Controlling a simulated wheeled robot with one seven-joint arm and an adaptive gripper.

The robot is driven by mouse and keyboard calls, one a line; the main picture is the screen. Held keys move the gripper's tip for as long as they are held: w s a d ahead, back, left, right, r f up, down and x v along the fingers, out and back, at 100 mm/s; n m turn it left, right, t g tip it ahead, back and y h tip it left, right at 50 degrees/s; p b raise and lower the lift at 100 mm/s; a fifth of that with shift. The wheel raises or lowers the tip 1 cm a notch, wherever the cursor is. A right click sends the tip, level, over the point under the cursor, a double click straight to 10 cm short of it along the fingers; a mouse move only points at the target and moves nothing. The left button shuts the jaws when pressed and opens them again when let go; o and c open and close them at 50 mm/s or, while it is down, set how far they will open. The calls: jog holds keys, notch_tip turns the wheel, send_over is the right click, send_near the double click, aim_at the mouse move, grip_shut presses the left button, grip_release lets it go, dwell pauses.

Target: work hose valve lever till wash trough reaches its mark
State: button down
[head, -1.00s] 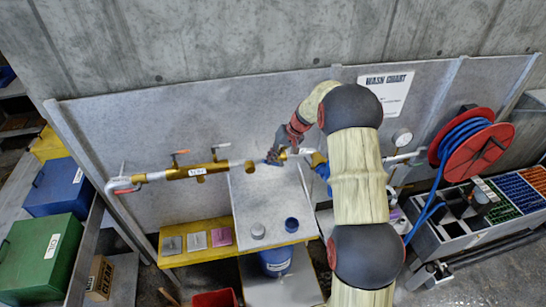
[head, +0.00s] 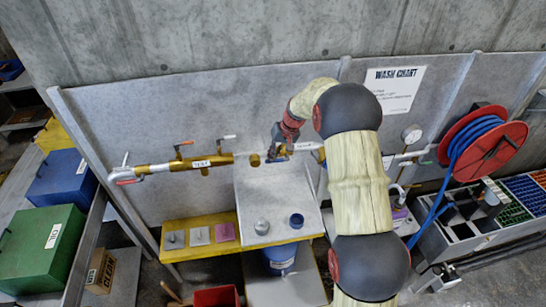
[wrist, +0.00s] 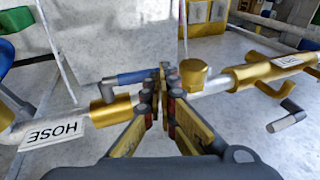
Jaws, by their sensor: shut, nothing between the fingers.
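The hose valve (wrist: 110,108) is a brass body on the pipe, left of my gripper in the wrist view, beside a white HOSE label (wrist: 55,132). Its blue lever (wrist: 136,77) lies roughly along the pipe, its right end at my fingertips. My gripper (wrist: 160,75) is shut and empty; I cannot tell whether it touches the lever. In the head view my gripper (head: 280,150) is at the pipe, in front of the wall panel, and my arm hides part of the valve. I cannot make out the wash trough or its mark.
A pale table (head: 270,195) stands below my gripper. A wash chart (head: 396,82), a gauge (head: 411,134) and a red hose reel (head: 497,145) are to the right.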

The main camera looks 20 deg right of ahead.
notch_tip(320, 180, up, 14)
jog(key=s, duration=0.3)
jog(key=s+a+f+n+t+h+b, duration=0.1)
jog(key=s+a+f+b, duration=0.2)
jog(key=s+b, duration=0.5)
jog(key=s+a+f+h+b, duration=0.1)
jog(key=s+a+f+b, duration=0.3)
jog(key=s, duration=1.5)
jog(key=s+a+f+n+t+h+b, duration=0.1)
jog(key=s+a+f+b, duration=0.3)
jog(key=s+f+b, duration=0.3)
jog(key=s+b, duration=0.5)
jog(key=s, duration=0.1)
jog(key=shift+s+a+n+t, duration=0.2)
jog(key=shift+a+n+t, duration=0.05)
jog(key=shift+n+t, duration=0.05)
jog(key=shift+r, duration=0.1)
